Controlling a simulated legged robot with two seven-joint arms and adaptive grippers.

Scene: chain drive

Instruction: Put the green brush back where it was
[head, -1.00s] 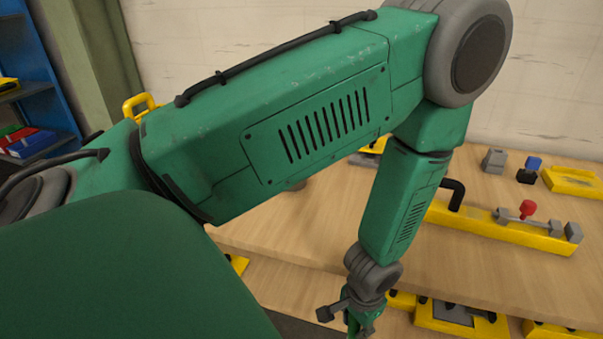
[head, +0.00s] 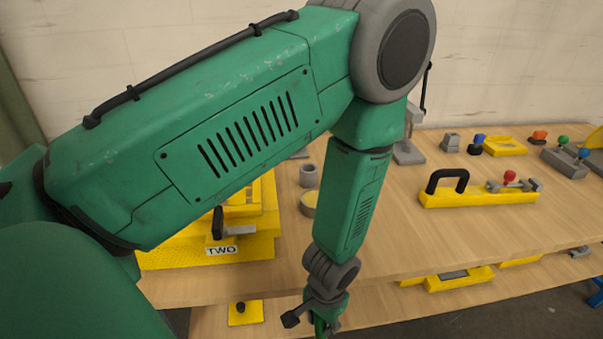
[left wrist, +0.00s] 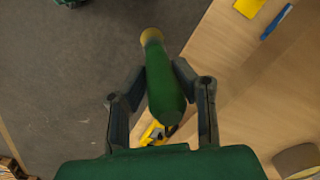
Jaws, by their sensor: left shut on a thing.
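The green brush (left wrist: 163,85) is between the two dark fingers of my left gripper (left wrist: 162,75) in the left wrist view. It is a long green body with a yellowish round end. The gripper is shut on it. In the head view my left gripper (head: 322,318) hangs low at the bottom edge, in front of the bench's front edge. The brush is hardly distinguishable there. My right gripper is not in view.
The wooden bench (head: 400,225) holds a yellow fixture (head: 215,250) marked TWO, a grey cylinder (head: 308,176) and a yellow bar (head: 470,198) with a black handle. Small parts stand along its back. A lower shelf (head: 375,310) carries yellow trays. Bare bench shows right of my arm.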

